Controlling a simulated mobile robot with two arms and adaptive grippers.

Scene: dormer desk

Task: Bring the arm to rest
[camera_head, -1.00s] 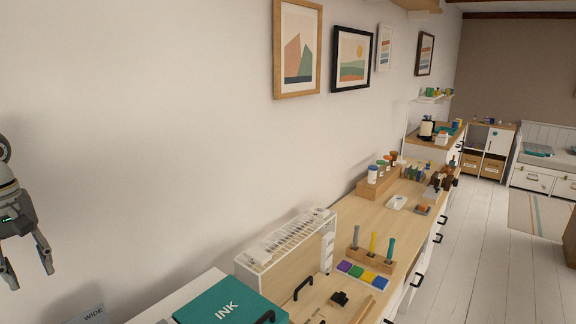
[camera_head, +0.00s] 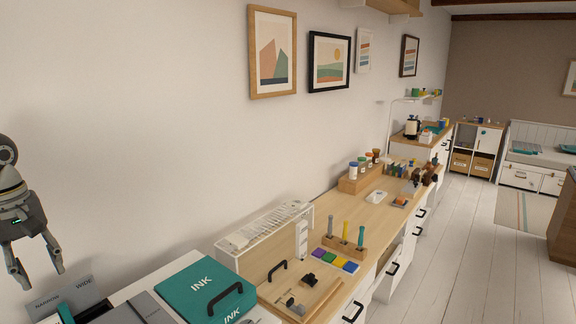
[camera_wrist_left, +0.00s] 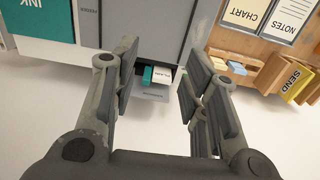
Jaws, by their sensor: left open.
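My left gripper (camera_head: 40,268) hangs at the left edge of the head view, fingers pointing down and spread apart. It is open and empty. My right gripper does not show in either view.
A white rack (camera_head: 265,228), a pen block (camera_head: 345,245) and colour pads (camera_head: 335,260) stand beyond. The left wrist view shows a SEND folder (camera_wrist_left: 292,82). White floor (camera_head: 480,250) is open at right.

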